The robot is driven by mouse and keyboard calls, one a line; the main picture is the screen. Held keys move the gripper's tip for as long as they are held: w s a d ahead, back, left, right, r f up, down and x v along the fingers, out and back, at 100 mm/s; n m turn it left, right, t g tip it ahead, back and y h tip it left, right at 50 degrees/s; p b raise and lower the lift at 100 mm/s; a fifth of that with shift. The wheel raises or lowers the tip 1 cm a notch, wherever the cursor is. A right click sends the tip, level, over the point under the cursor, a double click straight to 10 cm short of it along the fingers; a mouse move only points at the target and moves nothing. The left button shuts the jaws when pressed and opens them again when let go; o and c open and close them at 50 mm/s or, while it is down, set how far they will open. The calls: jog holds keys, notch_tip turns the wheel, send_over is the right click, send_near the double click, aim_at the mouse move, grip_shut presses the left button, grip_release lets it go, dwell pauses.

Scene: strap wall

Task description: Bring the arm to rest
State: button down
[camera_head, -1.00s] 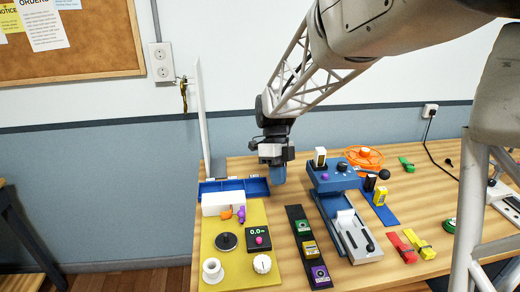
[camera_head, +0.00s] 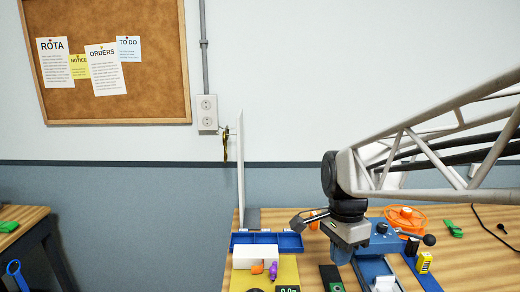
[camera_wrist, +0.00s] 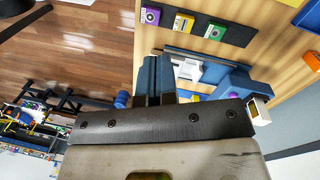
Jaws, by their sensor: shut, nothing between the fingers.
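My gripper (camera_head: 341,256) hangs over the workbench in the head view, at the end of my arm, which reaches in from the right. It is in front of the blue fixture (camera_head: 382,247) and hides part of it. In the wrist view my gripper's two blue fingers (camera_wrist: 160,78) lie side by side, closed together, with nothing seen between them. Whether the fingertips touch anything below cannot be told.
A thin white upright panel (camera_head: 240,180) stands at the bench's left end, by a blue tray (camera_head: 290,242) and a white box (camera_head: 255,256). An orange reel (camera_head: 405,217) lies behind the fixture. A dark strip with colored blocks (camera_wrist: 212,27) shows in the wrist view.

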jog(key=s+d+n+t, duration=0.1)
jog(key=s+n+t, duration=0.3)
jog(key=s+n, duration=0.8)
jog(key=shift+s+d+n, duration=0.3)
jog(key=shift+s+n, duration=0.05)
jog(key=shift+n, duration=0.45)
